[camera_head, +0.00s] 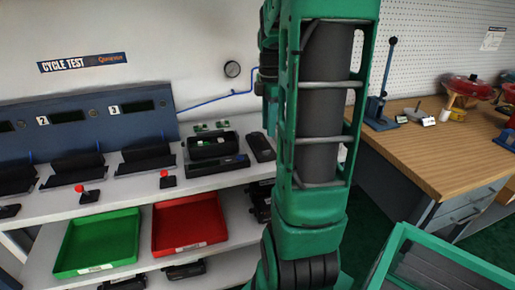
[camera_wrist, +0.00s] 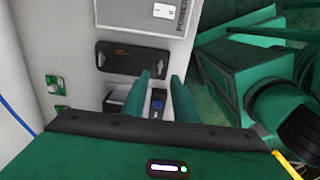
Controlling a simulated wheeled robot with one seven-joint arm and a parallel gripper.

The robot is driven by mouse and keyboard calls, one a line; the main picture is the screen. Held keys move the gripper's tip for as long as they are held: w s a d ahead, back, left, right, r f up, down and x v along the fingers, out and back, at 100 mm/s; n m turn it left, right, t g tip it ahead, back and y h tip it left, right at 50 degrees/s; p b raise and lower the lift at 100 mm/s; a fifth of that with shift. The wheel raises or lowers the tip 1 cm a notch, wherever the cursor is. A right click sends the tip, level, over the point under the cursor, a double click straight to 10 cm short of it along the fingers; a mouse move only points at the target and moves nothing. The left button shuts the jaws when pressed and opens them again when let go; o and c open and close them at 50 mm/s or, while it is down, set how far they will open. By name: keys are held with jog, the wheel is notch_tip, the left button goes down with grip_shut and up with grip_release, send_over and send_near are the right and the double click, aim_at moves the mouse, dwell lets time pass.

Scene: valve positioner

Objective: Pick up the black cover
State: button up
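The black cover (camera_head: 262,147) lies flat on the white upper shelf, just left of my arm in the head view. My gripper is not visible in the head view. An open black housing (camera_head: 212,145) stands left of the cover; my gripper hides much of it in the wrist view.
A long black part (camera_head: 218,166) lies in front of the housing. Small green fittings (camera_wrist: 52,84) sit by the wall. A pale box with a power switch (camera_wrist: 164,11) is beyond the cover. Green (camera_head: 98,240) and red (camera_head: 190,222) trays sit on the lower shelf.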

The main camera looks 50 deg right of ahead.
aim_at(266, 146)
jog(key=shift+w+a+f, duration=0.1)
jog(key=shift+a+f, duration=0.05)
jog(key=shift+f, duration=2.05)
jog(key=shift+w+a+f, duration=0.1)
jog(key=shift+f, duration=2.05)
grip_shut()
